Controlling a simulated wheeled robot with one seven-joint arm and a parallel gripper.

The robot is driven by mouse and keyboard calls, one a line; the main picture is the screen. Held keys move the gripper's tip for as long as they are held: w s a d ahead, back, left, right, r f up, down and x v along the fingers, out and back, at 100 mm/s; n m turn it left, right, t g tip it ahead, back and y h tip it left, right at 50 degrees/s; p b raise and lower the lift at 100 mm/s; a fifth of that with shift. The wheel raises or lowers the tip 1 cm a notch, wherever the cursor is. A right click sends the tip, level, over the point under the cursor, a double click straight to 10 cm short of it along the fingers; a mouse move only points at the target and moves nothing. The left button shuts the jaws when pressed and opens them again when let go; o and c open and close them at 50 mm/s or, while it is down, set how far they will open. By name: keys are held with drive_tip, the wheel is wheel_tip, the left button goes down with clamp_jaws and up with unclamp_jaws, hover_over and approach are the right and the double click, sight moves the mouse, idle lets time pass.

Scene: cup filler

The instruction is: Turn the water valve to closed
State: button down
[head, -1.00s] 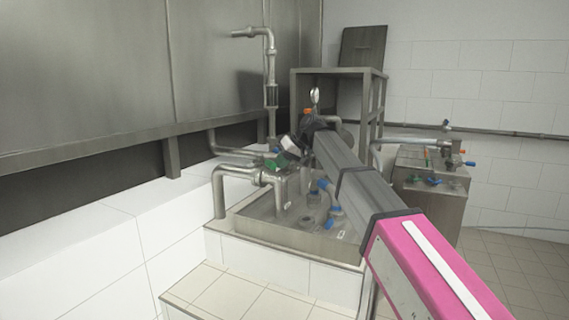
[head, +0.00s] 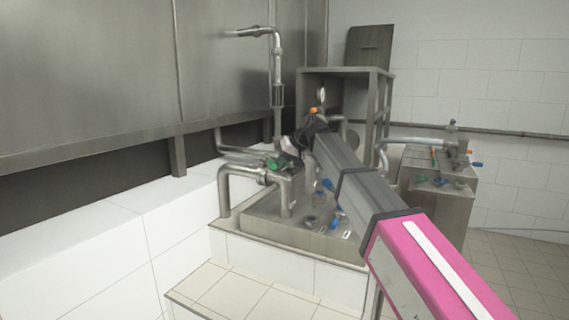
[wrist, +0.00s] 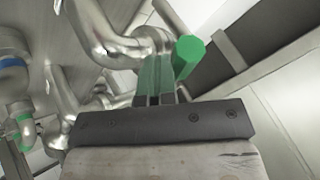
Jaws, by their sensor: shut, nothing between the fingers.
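A green valve handle (wrist: 188,55) sits on a steel pipe (wrist: 120,45) in the wrist view. In the head view the green handle (head: 275,164) is at the pipe bend over the steel basin. My gripper (wrist: 160,72) is shut and empty, its fingers just left of the handle in the wrist view. They look greenish there, and I cannot tell whether they touch the handle. In the head view my gripper (head: 287,157) is right beside the green handle and partly hides the valve. I cannot read the valve's position.
The steel basin (head: 260,226) below has several blue-handled valves. A steel frame (head: 345,72) stands behind it, and a second unit with coloured handles (head: 440,205) is at the right. White tiled ledges (head: 70,245) run along the left. The tiled floor at the right is clear.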

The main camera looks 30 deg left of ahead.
drive_tip(key=s+a+m+t, duration=0.2)
drive_tip(key=s+m, duration=0.1)
drive_tip(key=shift+a, duration=0.15)
drive_tip(key=shift+s+a+m+t+h, duration=0.15)
drive_tip(key=shift+s+a+m+t, duration=0.2)
drive_tip(key=shift+a, duration=0.4)
drive_tip(key=shift+s+a+m+t+h, duration=0.1)
drive_tip(key=shift+s+a+m+t, duration=0.15)
drive_tip(key=shift+s+a+m, duration=0.35)
drive_tip(key=shift+s+a+m+t+h, duration=0.2)
drive_tip(key=shift+a+m+t, duration=0.1)
drive_tip(key=shift+a, duration=0.7)
approach(273, 162)
drive_tip(key=s, duration=0.2)
drive_tip(key=s+a+f, duration=0.1)
drive_tip(key=shift+s+a+f, duration=0.2)
drive_tip(key=shift+s, duration=0.2)
